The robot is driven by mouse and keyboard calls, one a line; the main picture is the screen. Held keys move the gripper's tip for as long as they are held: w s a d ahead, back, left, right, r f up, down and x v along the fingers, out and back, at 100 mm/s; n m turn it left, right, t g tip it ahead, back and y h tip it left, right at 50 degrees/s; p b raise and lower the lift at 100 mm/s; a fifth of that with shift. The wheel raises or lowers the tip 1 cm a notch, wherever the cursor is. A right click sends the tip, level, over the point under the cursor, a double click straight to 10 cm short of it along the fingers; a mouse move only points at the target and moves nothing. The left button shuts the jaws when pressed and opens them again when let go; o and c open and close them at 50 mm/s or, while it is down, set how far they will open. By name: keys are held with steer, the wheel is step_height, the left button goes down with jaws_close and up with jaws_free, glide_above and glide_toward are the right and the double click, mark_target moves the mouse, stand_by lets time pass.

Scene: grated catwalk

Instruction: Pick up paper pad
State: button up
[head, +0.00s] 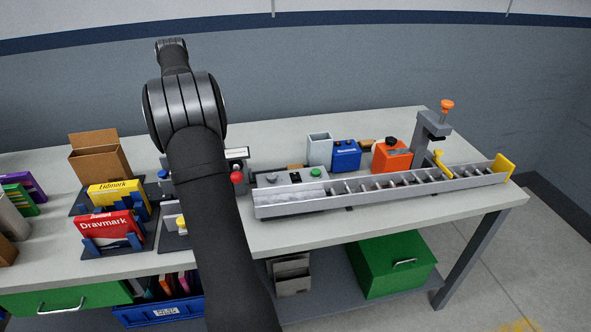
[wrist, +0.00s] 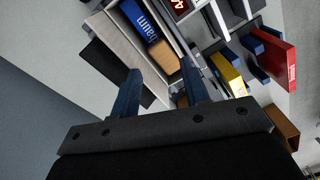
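I cannot make out the paper pad for certain in either view. A small pale and yellow item (head: 181,223) shows partly behind my arm in the head view, too little to identify. My gripper (wrist: 160,85) is open in the wrist view, its two dark blue fingers apart with nothing gripped between them. It hangs above a tray or shelf holding a blue box (wrist: 139,20) and a brown block (wrist: 164,57). In the head view my arm rises across the table and hides part of it.
A red box (head: 106,227) and a yellow box (head: 117,194) stand in blue holders on the left, near an open carton (head: 100,160). A long grey channel (head: 380,188), an orange container (head: 392,156) and a blue container (head: 346,156) occupy the right. The table's front right is clear.

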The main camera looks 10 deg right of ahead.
steer(key=d+m, duration=0.7)
steer(key=m, duration=2.5)
glide_above(288, 168)
step_height(288, 168, down, 3)
step_height(288, 168, down, 17)
steer(key=shift+w+r, duration=0.1)
steer(key=c, duration=0.7)
